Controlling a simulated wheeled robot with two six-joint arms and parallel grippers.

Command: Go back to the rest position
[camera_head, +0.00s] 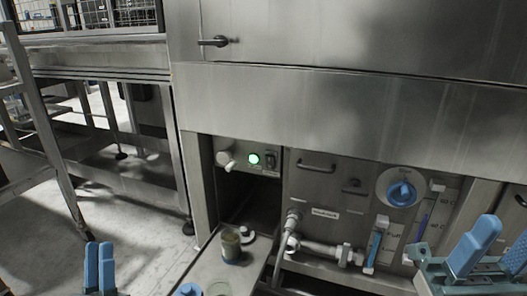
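My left gripper (99,268) shows at the bottom left, with its two blue fingers upright and close together and nothing visible between them. It is over the floor, apart from the machine. My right gripper (494,252) shows at the bottom right, in front of the machine's lower panel. Its blue fingers stand apart with nothing visible between them, and its right side is cut off by the picture edge. The steel washer (300,105) fills the middle and right of the view.
A green-lit button (254,159) and a blue dial (401,194) sit on the lower panel. A jar (231,246) stands on a pulled-out shelf below. White pipes (325,250) run along the panel's foot. A metal frame (45,130) stands left; floor is free between.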

